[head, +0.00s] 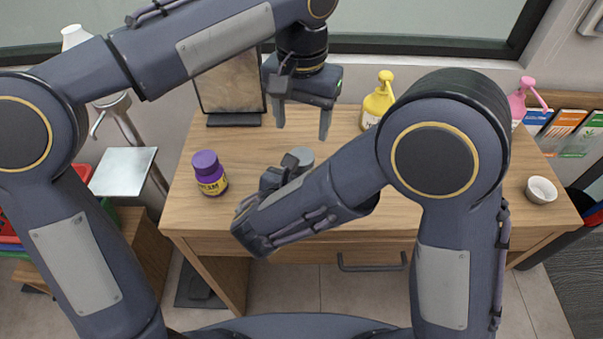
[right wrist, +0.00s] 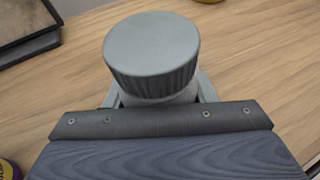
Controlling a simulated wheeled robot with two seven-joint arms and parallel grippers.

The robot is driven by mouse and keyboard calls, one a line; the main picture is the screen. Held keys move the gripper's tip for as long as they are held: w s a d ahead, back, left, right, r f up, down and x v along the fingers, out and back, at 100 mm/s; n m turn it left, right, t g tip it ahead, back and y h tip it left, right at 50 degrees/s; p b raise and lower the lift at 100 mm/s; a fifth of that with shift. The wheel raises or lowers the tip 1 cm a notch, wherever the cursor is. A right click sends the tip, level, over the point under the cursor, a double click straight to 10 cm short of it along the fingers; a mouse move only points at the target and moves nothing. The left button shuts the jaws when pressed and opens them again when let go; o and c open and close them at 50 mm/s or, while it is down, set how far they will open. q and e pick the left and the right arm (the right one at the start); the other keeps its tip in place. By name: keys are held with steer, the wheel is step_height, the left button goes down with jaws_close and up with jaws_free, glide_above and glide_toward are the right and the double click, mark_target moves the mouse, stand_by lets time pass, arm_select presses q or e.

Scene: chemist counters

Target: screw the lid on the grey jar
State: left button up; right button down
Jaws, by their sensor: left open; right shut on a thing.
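The grey lid (right wrist: 152,45) is ribbed and sits on top of the grey jar (right wrist: 158,98) in the right wrist view; I cannot tell how tightly. The lid also shows in the head view (head: 303,156), with the jar below it mostly hidden by my right arm. My right gripper (right wrist: 157,90) is shut on the jar, a finger on each side below the lid. My left gripper (head: 301,122) is open and empty, fingers pointing down, above and behind the lid and apart from it.
On the wooden desk (head: 240,138), a purple jar (head: 208,174) stands to the left and a framed panel (head: 230,85) at the back. A yellow pump bottle (head: 378,100) is at the back, behind my right arm. A white bowl (head: 541,189) and leaflets (head: 567,125) are at the right.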

mark_target(301, 156)
arm_select(q)
steer(key=shift+f, duration=0.1)
steer(key=shift+f, duration=3.95)
steer(key=shift+c, duration=0.3)
steer(key=c, duration=0.9)
steer(key=m, duration=0.5)
steer(key=o, duration=1.1)
steer(key=shift+c, duration=0.2)
steer(key=shift+r, duration=2.3)
steer(key=shift+c, duration=0.5)
